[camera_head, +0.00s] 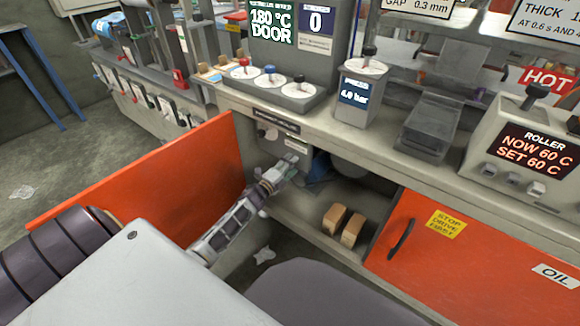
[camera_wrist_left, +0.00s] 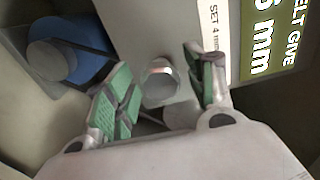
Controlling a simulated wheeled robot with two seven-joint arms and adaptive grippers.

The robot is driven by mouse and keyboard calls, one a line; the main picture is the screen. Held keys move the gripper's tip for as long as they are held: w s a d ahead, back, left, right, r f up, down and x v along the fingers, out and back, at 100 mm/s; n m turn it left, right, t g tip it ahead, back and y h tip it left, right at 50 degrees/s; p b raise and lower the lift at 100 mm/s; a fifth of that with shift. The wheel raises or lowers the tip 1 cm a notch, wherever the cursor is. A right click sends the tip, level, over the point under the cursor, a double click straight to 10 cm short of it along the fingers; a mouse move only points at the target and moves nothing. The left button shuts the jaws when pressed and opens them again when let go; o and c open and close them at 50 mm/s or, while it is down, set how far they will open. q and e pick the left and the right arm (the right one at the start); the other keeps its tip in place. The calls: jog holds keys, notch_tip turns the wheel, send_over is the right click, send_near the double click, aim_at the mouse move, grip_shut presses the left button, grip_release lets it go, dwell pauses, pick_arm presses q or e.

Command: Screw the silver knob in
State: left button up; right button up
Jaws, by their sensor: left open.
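The silver knob (camera_wrist_left: 161,84) shows in the left wrist view as a short round metal knob on a pale block. My left gripper (camera_wrist_left: 158,66) is open, with one green-padded finger on each side of the knob. I see a gap on both sides and cannot tell whether either pad touches it. In the head view my left gripper (camera_head: 287,163) reaches into the open bay under the counter, at the pale block's front, and hides the knob. My right gripper is not in view.
A display beside the knob reads "BELT GIVE" and "6 mm" (camera_wrist_left: 268,40), with "SET 4 mm" on a label. A blue-and-grey round part (camera_wrist_left: 65,58) is at left. An open orange door (camera_head: 165,175) flanks my arm. Wooden blocks (camera_head: 335,218) lie on the shelf.

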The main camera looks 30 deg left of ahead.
pick_arm(q)
jog(key=shift+s, duration=0.1)
jog(key=s, duration=1.1)
jog(key=shift+s+a, duration=0.35)
jog(key=shift+a, duration=0.1)
dwell(0.3)
dwell(0.7)
